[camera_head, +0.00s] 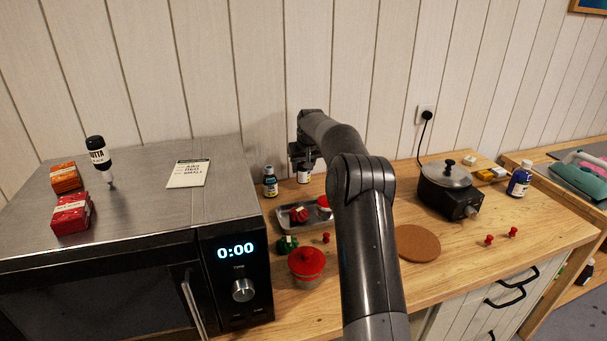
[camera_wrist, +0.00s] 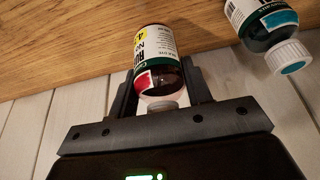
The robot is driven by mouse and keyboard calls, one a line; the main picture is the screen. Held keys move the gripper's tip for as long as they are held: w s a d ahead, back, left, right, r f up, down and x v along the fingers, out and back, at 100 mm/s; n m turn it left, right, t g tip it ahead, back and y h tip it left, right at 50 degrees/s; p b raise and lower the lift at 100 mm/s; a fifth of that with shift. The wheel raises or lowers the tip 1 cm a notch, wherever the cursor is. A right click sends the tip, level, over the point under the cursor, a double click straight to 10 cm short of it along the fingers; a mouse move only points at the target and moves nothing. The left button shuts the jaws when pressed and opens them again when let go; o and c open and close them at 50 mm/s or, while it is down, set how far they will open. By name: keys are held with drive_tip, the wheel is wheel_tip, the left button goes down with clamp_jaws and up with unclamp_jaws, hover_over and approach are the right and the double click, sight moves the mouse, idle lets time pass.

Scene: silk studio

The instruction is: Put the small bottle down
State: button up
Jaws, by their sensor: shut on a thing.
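A small dark bottle with a white cap and a white label with a red patch (camera_wrist: 155,50) is between the two fingers of my gripper (camera_wrist: 160,88) in the wrist view. The fingers are shut on its sides. In the head view the held bottle (camera_head: 304,174) shows below my gripper (camera_head: 302,154), at the back of the wooden counter (camera_head: 345,290) near the wall. Its base is at or close to the counter top; I cannot tell whether it touches. My arm hides part of the counter around it.
A similar bottle (camera_head: 270,182) stands just left of the held one; its teal-marked white cap shows in the wrist view (camera_wrist: 290,58). A metal tray (camera_head: 288,222) with red items lies in front. The microwave (camera_head: 130,225) is left, a hot plate with a pot (camera_head: 447,190) right.

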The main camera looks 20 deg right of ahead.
sight(303, 173)
drive_tip(key=shift+f, duration=1.5)
drive_tip(key=shift+f, duration=0.1)
drive_tip(key=o, duration=1)
drive_tip(key=shift+o, duration=0.2)
